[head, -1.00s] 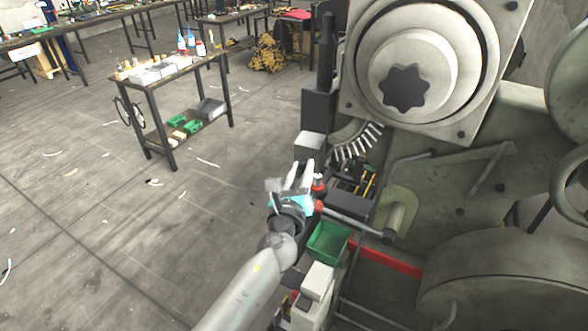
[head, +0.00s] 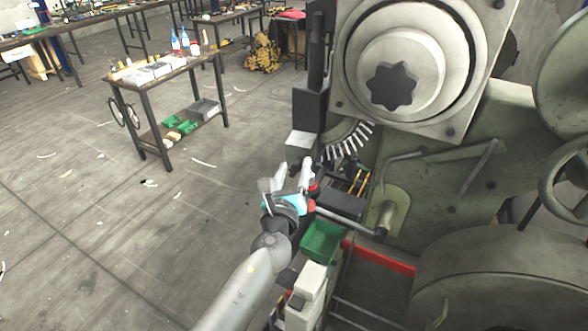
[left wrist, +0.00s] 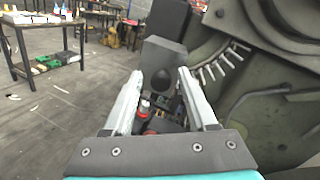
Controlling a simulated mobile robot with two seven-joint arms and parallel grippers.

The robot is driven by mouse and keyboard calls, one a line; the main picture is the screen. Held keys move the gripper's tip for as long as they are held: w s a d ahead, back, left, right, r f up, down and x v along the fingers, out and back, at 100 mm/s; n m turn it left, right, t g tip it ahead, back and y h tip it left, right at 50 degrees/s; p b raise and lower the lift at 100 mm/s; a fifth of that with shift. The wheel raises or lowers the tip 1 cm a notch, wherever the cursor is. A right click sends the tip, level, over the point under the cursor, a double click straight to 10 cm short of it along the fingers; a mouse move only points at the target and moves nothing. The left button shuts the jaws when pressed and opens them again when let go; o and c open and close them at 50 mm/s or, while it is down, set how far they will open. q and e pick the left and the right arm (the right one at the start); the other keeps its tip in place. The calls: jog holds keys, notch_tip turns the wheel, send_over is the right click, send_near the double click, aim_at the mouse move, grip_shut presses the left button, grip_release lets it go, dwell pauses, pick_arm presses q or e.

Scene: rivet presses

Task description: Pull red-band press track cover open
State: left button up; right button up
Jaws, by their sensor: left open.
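The press with the red band (head: 380,257) fills the right side of the head view. A curved track of pale rivets (head: 347,141) runs down its side, and also shows in the left wrist view (left wrist: 222,62). I cannot clearly pick out the track cover. My left gripper (head: 291,174) is open and empty beside the press, just below a grey block (head: 301,143). In the left wrist view that block (left wrist: 163,58) is ahead between the fingertips (left wrist: 160,80). A small red-topped part (left wrist: 144,106) shows between the fingers, apparently untouched. My right gripper is out of view.
A lever with a red knob (head: 311,206) lies close to the right of my left gripper. A green bin (head: 321,243) and white boxes (head: 312,281) stand below. A dark tray with yellow-handled tools (head: 356,183) is right of the gripper.

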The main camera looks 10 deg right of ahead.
pick_arm(q)
jog(key=shift+s+a, duration=0.2)
jog(key=shift+s, duration=0.3)
jog(key=p+v, duration=0.2)
jog(key=v, duration=1.2)
